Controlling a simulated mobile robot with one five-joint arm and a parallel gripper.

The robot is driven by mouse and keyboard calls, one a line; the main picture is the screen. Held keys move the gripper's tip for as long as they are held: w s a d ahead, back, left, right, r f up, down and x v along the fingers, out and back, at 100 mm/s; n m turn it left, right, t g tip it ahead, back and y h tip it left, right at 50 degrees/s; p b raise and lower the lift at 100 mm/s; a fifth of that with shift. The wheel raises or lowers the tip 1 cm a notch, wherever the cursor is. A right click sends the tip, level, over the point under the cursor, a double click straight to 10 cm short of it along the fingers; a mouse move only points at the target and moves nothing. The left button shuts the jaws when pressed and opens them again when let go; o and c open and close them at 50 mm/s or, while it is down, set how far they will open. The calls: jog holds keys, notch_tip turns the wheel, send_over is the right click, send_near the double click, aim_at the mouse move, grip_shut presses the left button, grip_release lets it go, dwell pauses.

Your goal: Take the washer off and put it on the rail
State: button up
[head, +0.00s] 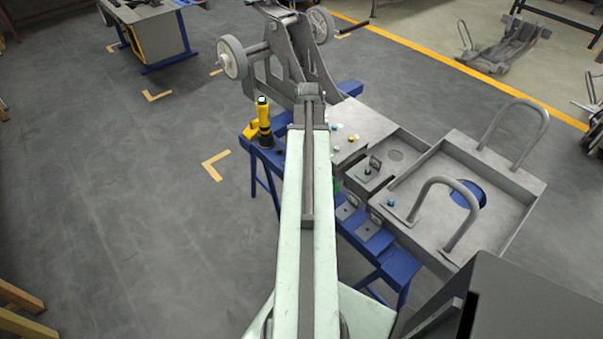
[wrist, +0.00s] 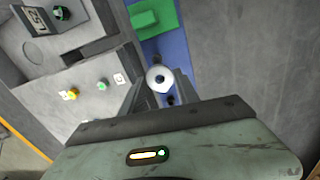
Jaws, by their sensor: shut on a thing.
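In the wrist view my gripper (wrist: 163,88) is shut on a small pale ring with a dark blue centre, which looks like the washer (wrist: 151,78). The ring is between the fingertips, over the blue rail (wrist: 176,50); I cannot tell its height above it. A green block (wrist: 154,18) sits on the rail farther up the picture. In the head view the blue rail (head: 362,247) runs along the near side of the grey chassis. My arm hides the gripper and the washer there.
The chassis plate (head: 372,124) carries coloured studs, among them a yellow stud (wrist: 71,94) and a green stud (wrist: 101,86) left of my gripper. A tray with two hoop handles (head: 480,190) lies to the right. A yellow-black tool (head: 264,120) stands left of my arm.

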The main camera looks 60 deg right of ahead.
jog(key=shift+n+y, duration=0.4)
jog(key=f+b, duration=0.2)
jog(key=f, duration=0.1)
jog(key=w+a+f+b, duration=0.1)
jog(key=f+b, duration=0.2)
jog(key=w+a+f+b, duration=0.1)
jog(key=f+b, duration=0.2)
jog(key=shift+w+a+f, duration=0.1)
jog(key=shift+w+f, duration=0.15)
jog(key=shift+f, duration=0.05)
jog(key=shift+f+b, duration=0.45)
jog(key=shift+b, duration=0.2)
jog(key=o, duration=1.2)
notch_tip(320, 180, up, 8)
jog(key=p, duration=0.8)
jog(key=shift+f, duration=0.1)
